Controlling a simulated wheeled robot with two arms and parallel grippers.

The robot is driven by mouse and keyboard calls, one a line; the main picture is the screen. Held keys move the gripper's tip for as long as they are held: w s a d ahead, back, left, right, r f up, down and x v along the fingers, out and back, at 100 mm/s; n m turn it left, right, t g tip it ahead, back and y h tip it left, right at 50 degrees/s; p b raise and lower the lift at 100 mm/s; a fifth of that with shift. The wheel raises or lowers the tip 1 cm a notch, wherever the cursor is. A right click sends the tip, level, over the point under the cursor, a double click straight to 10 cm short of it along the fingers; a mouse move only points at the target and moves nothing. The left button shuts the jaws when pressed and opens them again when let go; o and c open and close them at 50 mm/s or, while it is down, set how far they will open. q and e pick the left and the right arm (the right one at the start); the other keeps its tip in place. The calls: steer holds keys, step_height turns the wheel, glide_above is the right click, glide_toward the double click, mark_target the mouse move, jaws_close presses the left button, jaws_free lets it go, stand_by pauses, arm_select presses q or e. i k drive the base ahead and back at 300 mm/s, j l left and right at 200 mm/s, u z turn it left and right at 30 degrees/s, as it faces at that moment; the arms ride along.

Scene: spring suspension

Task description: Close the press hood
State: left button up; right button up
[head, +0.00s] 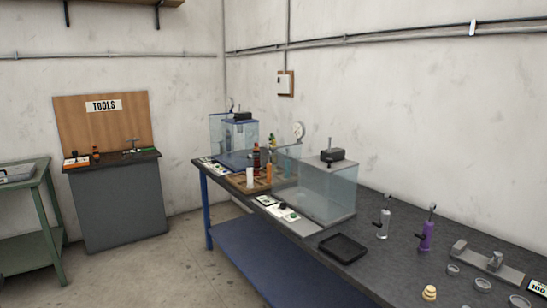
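Two clear-walled enclosures stand on the long dark workbench (376,202). The nearer one (325,194) has transparent sides and a grey base, with a black block and upright rod (332,155) at its top. The farther one (215,132) has clear, bluish panels around a blue unit (240,137). I cannot tell for sure which is the press hood, or whether either hood is open or shut. Neither of my grippers is in view.
A wooden tray (239,187) with bottles stands between the enclosures. A black tray (343,248), a silver pump (384,220), a purple pump (427,232) and small metal parts lie to the right. A tool cabinet (118,205) and green table (25,218) stand left, with open floor between.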

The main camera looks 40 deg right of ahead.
mark_target(245, 117)
steer(key=z, duration=1)
steer(key=i+j+z, duration=0.25)
steer(key=z, duration=0.15)
steer(key=i+j+z, duration=0.5)
steer(key=j+z, duration=0.25)
steer(key=i+j+z, duration=0.15)
steer(key=j+z, duration=0.25)
